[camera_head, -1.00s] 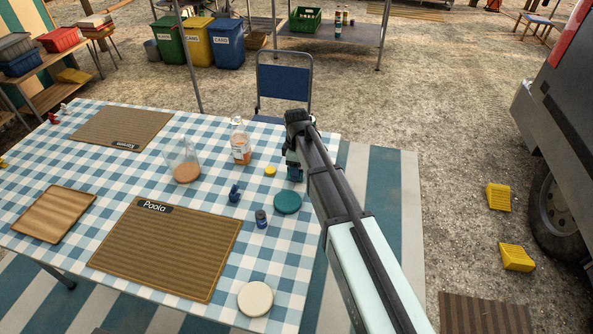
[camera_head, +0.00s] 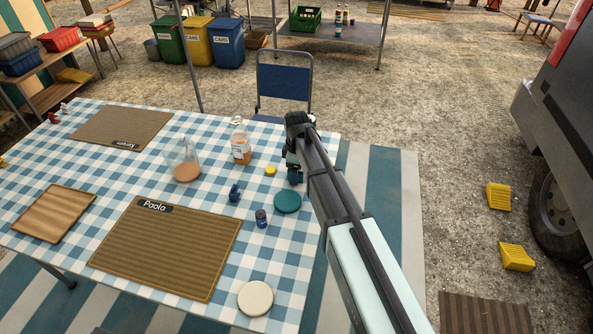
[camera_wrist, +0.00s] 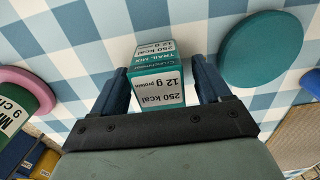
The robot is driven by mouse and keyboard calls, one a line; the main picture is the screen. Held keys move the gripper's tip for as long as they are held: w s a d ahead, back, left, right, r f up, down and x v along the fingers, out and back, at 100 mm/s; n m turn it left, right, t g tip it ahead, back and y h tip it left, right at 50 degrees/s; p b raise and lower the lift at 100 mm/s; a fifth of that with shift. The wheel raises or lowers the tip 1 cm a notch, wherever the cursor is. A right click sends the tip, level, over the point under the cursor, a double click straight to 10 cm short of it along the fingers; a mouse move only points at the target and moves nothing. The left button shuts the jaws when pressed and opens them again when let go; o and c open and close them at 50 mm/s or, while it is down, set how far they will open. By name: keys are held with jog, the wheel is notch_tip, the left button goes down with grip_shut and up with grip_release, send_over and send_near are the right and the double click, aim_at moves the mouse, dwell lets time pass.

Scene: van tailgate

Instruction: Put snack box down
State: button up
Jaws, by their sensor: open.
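The snack box (camera_wrist: 158,84) is a teal and white carton with "TRAIL MIX" and "250 kcal" print. In the wrist view it stands between the two blue fingers of my gripper (camera_wrist: 159,66), over the checked cloth. My gripper is open, with a gap showing beside the box. In the head view my gripper (camera_head: 293,170) is low at the right edge of the checked table (camera_head: 225,272). The box is mostly hidden there behind my gripper and arm. Its contact with the cloth is hard to see.
A teal disc (camera_head: 287,202) lies close to my gripper, also in the wrist view (camera_wrist: 262,48). A yellow piece (camera_head: 270,171), a blue clip-like item (camera_head: 234,193), a small dark jar (camera_head: 261,218) and a bottle (camera_head: 240,146) stand nearby. A blue chair (camera_head: 284,82) is behind.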

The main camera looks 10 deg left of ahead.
notch_tip(320, 180, up, 12)
jog(key=shift+r, duration=0.15)
dwell(0.5)
